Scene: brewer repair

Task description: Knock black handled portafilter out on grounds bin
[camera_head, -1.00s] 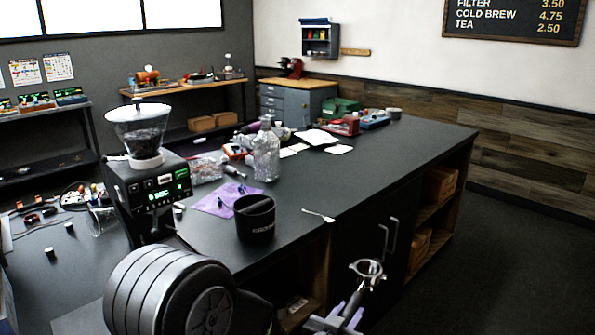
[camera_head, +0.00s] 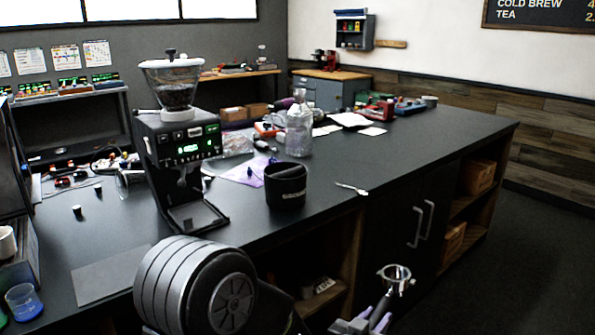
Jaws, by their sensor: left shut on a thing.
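The grounds bin (camera_head: 286,188) is a black round tub standing upright near the counter's front edge. The portafilter (camera_head: 395,280) shows a metal basket ring and spouts, held in front of the counter and below its top. My left gripper (camera_head: 378,318) is at the bottom edge, shut on the portafilter by its handle, which is mostly hidden by the fingers. The portafilter is apart from the bin, to its lower right. My right gripper is not in view.
A grinder (camera_head: 180,140) with a clear hopper stands left of the bin. A glass bottle (camera_head: 299,135) and a purple cloth (camera_head: 246,172) are behind the bin. A spoon (camera_head: 351,188) lies to its right. The counter (camera_head: 430,140) is clear further right.

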